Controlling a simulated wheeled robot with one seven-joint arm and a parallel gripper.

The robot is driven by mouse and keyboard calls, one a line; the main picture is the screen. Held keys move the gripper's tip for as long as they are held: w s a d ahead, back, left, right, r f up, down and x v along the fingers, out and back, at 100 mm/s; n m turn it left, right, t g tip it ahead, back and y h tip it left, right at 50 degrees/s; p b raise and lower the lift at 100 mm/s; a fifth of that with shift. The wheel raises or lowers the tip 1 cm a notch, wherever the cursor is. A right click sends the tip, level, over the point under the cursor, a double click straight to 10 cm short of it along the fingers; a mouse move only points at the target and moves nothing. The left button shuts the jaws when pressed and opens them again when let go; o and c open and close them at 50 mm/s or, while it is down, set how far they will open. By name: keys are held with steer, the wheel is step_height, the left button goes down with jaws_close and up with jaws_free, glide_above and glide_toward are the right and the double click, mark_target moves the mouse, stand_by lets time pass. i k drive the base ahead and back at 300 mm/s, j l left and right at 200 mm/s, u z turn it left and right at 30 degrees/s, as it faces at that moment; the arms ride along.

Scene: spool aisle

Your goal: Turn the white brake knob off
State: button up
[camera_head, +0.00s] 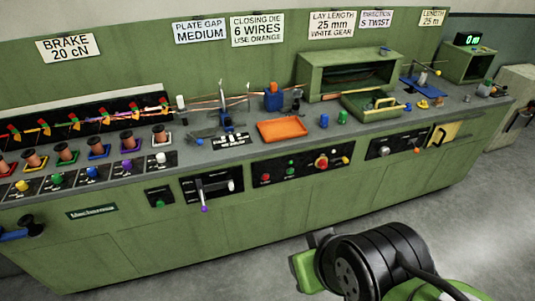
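The white brake knob (160,159) is at the right end of a row of coloured knobs on the left part of the green machine. It sits on a small dark plate with fine markings, too small to read. A copper spool (159,134) stands just behind it. I cannot tell from here which setting the knob points at. My arm shows at the bottom right, over the floor and well apart from the knob. The fingers of my gripper do not show.
Purple (126,165), blue (91,172), green (56,179) and yellow (21,186) knobs continue the row leftward. A lever with a purple tip (204,208) sticks out of the front panel. An orange tray (282,130) lies on the bench. The floor in front is clear.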

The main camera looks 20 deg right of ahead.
mark_target(160, 157)
steer(key=i+j+u, duration=0.55)
steer(key=i, duration=0.2)
steer(key=i+j+u, duration=0.3)
steer(key=i+u, duration=0.3)
steer(key=i, duration=0.2)
